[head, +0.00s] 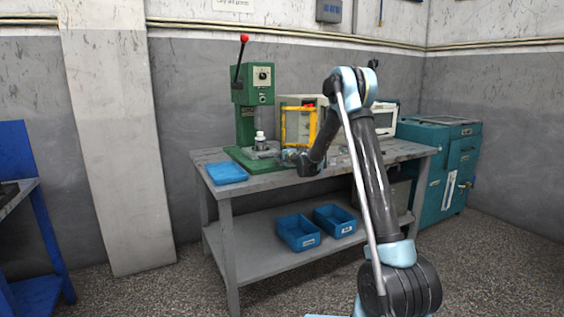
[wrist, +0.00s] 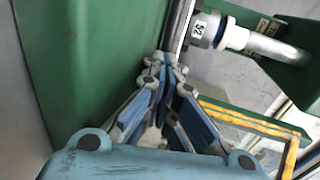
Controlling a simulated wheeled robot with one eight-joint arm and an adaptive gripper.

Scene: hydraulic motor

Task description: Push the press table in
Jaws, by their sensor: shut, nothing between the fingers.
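The green press (head: 254,95) stands on the workbench, with a red-knobbed lever at its upper left. Its press table (head: 264,153) is a small grey plate low on the press, with a white and grey cylindrical part (head: 260,140) on it. My gripper (head: 284,156) is just right of the press table, low over the bench. In the wrist view my gripper (wrist: 166,60) is shut and empty. Its tips are at the grey edge of the press table (wrist: 181,24); I cannot tell whether they touch. The labelled white part (wrist: 207,30) stands beyond that edge.
A yellow-framed box (head: 299,127) stands behind my arm, right of the press. A blue tray (head: 227,173) lies at the bench's front left. Two blue bins (head: 298,233) sit on the lower shelf. A teal cabinet (head: 440,165) stands to the right.

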